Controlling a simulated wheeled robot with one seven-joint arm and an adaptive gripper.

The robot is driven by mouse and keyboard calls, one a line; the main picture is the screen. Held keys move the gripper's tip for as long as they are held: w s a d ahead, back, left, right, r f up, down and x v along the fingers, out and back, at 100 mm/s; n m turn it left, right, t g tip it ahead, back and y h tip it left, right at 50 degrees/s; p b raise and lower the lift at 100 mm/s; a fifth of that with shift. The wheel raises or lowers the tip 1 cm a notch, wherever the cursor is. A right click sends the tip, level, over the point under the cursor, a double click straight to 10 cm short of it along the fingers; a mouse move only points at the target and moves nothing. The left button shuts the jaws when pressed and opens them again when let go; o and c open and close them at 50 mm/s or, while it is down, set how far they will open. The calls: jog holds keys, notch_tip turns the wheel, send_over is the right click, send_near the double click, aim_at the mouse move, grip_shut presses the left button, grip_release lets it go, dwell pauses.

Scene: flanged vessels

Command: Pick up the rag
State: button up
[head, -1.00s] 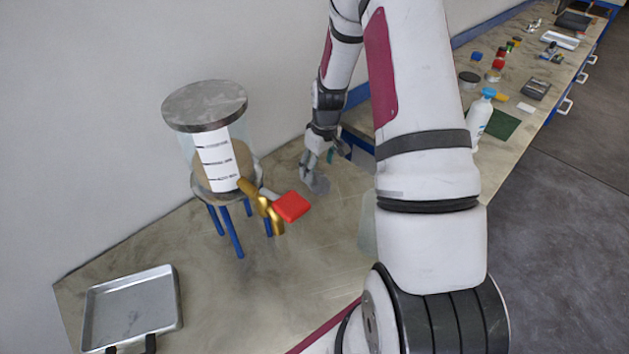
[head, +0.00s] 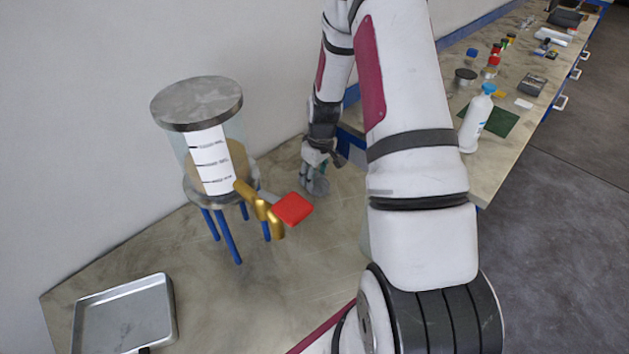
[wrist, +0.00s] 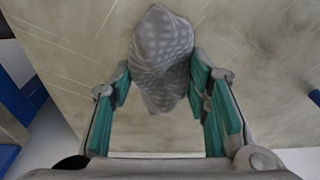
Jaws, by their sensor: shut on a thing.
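The rag (wrist: 162,58) is a crumpled grey cloth with a light dotted pattern, seen in the wrist view between the fingertips. My gripper (wrist: 160,85) is shut on it, with the teal finger pads on either side of the cloth. In the head view my gripper (head: 315,178) is low over the far part of the bench, right of the glass vessel, and the rag (head: 317,188) shows as a small grey patch at the fingers. I cannot tell whether the rag touches the bench top.
A glass vessel (head: 208,150) on blue legs has a brass valve with a red handle (head: 292,209), left of my gripper. A metal tray (head: 125,315) lies at front left. The side bench holds a white bottle (head: 477,120), a green cloth (head: 500,124) and small items.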

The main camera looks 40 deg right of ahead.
notch_tip(320, 180, up, 10)
jog(key=p, duration=0.3)
dwell(0.3)
